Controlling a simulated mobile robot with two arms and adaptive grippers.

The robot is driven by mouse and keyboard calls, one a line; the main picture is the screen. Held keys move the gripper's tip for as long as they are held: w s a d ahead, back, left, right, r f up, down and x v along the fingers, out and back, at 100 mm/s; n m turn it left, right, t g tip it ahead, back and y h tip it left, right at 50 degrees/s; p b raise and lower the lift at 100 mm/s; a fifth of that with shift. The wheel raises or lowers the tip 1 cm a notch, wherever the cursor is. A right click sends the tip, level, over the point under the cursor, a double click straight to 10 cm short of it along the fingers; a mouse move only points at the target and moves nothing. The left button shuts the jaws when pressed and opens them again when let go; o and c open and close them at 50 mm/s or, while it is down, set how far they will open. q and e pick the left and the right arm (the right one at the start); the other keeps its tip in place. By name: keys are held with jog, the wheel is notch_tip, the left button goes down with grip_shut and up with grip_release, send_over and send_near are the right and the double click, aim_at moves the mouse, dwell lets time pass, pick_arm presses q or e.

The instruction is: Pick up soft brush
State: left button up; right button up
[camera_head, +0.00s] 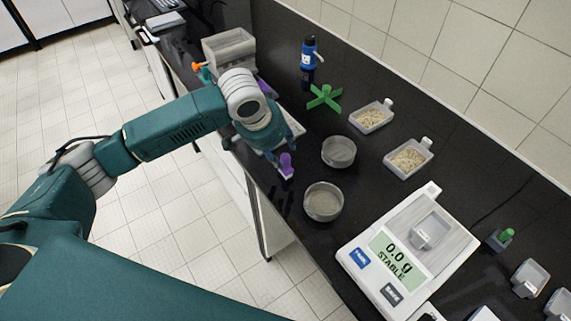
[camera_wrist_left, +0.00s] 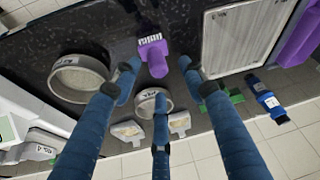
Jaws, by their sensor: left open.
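The soft brush is a small purple brush (camera_head: 287,163) on the black bench near its front edge, just beyond my left gripper. In the left wrist view the purple brush (camera_wrist_left: 154,58) shows its pale bristles and lies ahead of the gripper, seen between the outer fingers. My left gripper (camera_head: 277,140) is open over the bench beside the brush; its three blue fingers (camera_wrist_left: 158,82) are spread with nothing held. Whether a finger touches the brush I cannot tell. My right gripper is not in view.
Two round sieve pans (camera_head: 339,151) (camera_head: 323,201) stand close to the brush. A pale flat tray (camera_wrist_left: 243,38) lies beside it. A green cross-shaped piece (camera_head: 324,97), a blue bottle (camera_head: 308,62), sample trays (camera_head: 371,116) and a scale reading 0.0 g (camera_head: 385,275) stand around.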

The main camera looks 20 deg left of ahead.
aim_at(284, 157)
pick_arm(q)
jog(key=p+x, duration=0.1)
jog(key=x, duration=0.3)
jog(key=shift+d+f, duration=0.15)
jog(key=shift+f, duration=0.05)
jog(key=shift+c, duration=0.5)
jog(key=shift+s, duration=0.1)
grip_shut()
jog(key=shift+r, duration=0.15)
